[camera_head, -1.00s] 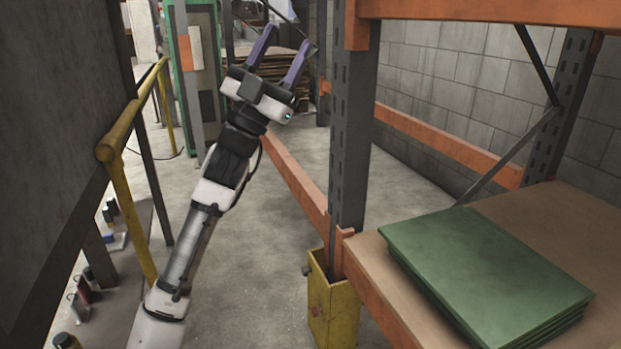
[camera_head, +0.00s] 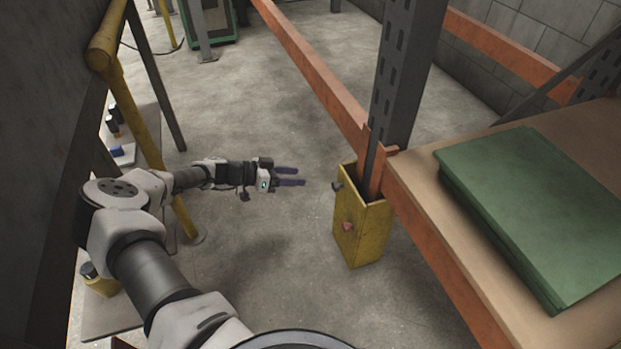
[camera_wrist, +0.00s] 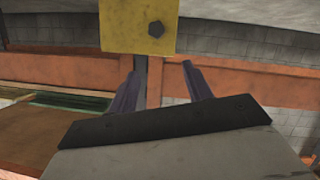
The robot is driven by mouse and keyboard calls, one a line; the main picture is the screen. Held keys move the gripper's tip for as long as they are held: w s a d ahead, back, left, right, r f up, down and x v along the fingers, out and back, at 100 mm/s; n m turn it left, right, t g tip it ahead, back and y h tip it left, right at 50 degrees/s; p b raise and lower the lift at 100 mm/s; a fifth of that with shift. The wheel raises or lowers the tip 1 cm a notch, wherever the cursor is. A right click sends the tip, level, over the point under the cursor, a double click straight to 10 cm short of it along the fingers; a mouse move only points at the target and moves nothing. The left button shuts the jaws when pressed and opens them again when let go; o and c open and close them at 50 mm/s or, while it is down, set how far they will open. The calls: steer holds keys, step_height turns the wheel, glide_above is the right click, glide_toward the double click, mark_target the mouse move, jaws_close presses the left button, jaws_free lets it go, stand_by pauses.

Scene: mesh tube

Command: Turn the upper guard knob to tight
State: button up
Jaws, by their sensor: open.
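The yellow guard (camera_head: 368,236) stands on the floor around the foot of the dark rack post. Its dark upper knob (camera_head: 337,186) sticks out from the left side near the top; a reddish lower knob (camera_head: 348,227) is below it. My gripper (camera_head: 300,177) is open and empty, left of the upper knob, with its purple fingers pointing toward it across a short gap. In the wrist view the guard (camera_wrist: 120,27) is at the top with a dark many-sided knob (camera_wrist: 156,29) on its face, beyond the open fingertips (camera_wrist: 160,68). I cannot read the knob's setting.
An orange beam (camera_head: 318,78) runs back from the post (camera_head: 405,75). A shelf at right carries green sheets (camera_head: 545,215). A yellow rail (camera_head: 145,115) and a low shelf with bottles stand at left. Bare floor lies between the rail and the guard.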

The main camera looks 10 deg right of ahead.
mark_target(333, 186)
steer(key=b+x, duration=0.1)
steer(key=x, duration=0.3)
steer(key=f+b+x, duration=0.1)
steer(key=x, duration=0.3)
steer(key=f+b+x, duration=0.1)
steer(key=x, duration=0.3)
steer(key=shift+s+f, duration=0.25)
steer(key=shift+s, duration=0.1)
steer(key=shift+c, duration=0.3)
steer(key=shift+r, duration=0.1)
steer(key=c, duration=0.9)
